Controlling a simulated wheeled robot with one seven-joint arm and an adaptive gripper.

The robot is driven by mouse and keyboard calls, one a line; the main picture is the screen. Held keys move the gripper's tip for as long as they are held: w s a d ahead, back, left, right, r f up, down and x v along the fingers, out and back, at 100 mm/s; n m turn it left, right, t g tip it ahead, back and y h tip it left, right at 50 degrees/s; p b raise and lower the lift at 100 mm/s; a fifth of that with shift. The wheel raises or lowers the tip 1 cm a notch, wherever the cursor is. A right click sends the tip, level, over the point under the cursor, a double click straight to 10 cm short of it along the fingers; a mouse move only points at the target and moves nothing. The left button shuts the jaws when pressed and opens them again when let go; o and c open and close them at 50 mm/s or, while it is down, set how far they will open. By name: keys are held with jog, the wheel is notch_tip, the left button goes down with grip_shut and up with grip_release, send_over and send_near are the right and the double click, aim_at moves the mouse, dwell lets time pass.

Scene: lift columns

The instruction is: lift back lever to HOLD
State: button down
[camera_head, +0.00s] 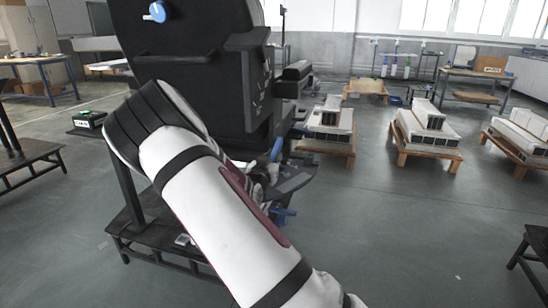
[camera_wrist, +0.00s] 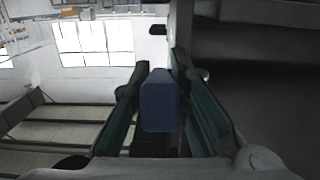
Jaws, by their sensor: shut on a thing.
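In the wrist view a blue lever handle (camera_wrist: 160,106) sits between the two fingers of my gripper (camera_wrist: 161,80). The fingers are closed on its sides. In the head view my white arm reaches to the black machine (camera_head: 190,52), and my gripper is mostly hidden behind the arm and the machine's lower parts. The lever's pivot and any HOLD marking cannot be seen. Another blue handle (camera_head: 285,215) shows low on the machine, below the arm's end. A blue knob (camera_head: 157,12) is on the machine's upper face.
The machine stands on a dark low table (camera_head: 165,253) beneath my arm. Pallets with white blocks (camera_head: 428,128) stand to the right, and a dark stool (camera_head: 531,258) is at the right edge. Open grey floor (camera_head: 400,220) lies right of my arm.

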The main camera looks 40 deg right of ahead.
jog(key=shift+s+a+r+g+y+p, duration=0.15)
jog(key=shift+r+g+y+p, duration=0.8)
jog(key=shift+p, duration=1.35)
jog(key=shift+r+y+p, duration=0.15)
jog(key=shift+y+p, duration=0.3)
jog(key=shift+p, duration=0.1)
jog(key=shift+g, duration=0.25)
jog(key=c, duration=1.5)
grip_release()
jog(key=shift+a, duration=0.1)
jog(key=v, duration=1.2)
